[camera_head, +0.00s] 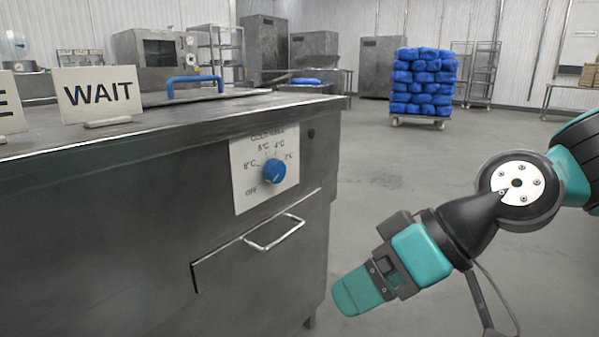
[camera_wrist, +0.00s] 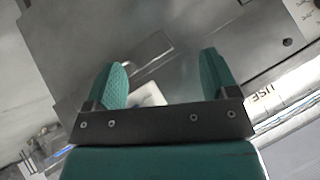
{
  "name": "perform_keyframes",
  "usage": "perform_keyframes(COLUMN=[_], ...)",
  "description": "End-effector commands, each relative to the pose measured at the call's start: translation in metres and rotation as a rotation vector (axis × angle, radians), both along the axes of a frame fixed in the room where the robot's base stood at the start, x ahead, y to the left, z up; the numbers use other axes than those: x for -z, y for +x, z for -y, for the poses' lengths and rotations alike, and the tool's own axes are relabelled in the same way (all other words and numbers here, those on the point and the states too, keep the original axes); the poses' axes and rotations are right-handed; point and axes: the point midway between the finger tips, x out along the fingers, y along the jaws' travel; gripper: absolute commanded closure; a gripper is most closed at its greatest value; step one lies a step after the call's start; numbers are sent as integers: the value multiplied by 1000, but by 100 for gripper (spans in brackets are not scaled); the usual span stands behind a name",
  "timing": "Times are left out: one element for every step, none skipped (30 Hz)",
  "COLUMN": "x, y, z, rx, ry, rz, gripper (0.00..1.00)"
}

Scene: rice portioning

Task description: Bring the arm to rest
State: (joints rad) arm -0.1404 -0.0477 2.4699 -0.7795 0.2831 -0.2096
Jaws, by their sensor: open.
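My gripper (camera_head: 358,290) hangs at the lower right of the head view, angled down and left, with teal fingers. It is in free air in front of the steel counter (camera_head: 110,215) and to the right of its drawer handle (camera_head: 275,232). In the wrist view the two teal fingers of my gripper (camera_wrist: 163,72) stand well apart. Nothing is held between them. Behind them is a grey metal surface with a pale object I cannot make out.
A blue dial (camera_head: 274,171) sits on the counter front. A "WAIT" sign (camera_head: 98,93) and a blue handle (camera_head: 195,82) are on top. A cart of blue bags (camera_head: 423,82) stands farther back. The floor (camera_head: 400,180) between is clear.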

Motion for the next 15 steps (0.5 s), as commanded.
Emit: perform_keyframes(x=[-3, -1, 1, 1, 1, 2, 1, 1, -15, -23, -30, -39, -46, -53, -64], y=[-18, -28, -40, -49, -58, -69, -77, -86, -85, -84, -84, -83, -83, -83, -83], z=[8, 15, 24, 31, 39, 49, 57, 65, 66, 66, 66, 65, 65, 65, 65], rx=[-4, -1, 9, 18, 31, 49, 66, 83, 88, 87, 87, 86, 86, 86, 85], ry=[-76, -126, -187, -231, -274, -330, -371, -411, -415, -412, -412, -412, -411, -410, -411], rz=[-34, -60, -95, -118, -142, -174, -196, -218, -227, -228, -228, -228, -228, -228, -227], gripper=[20, 20, 20, 20, 20, 20, 20, 20, 20, 20, 20, 20, 20, 20, 20])
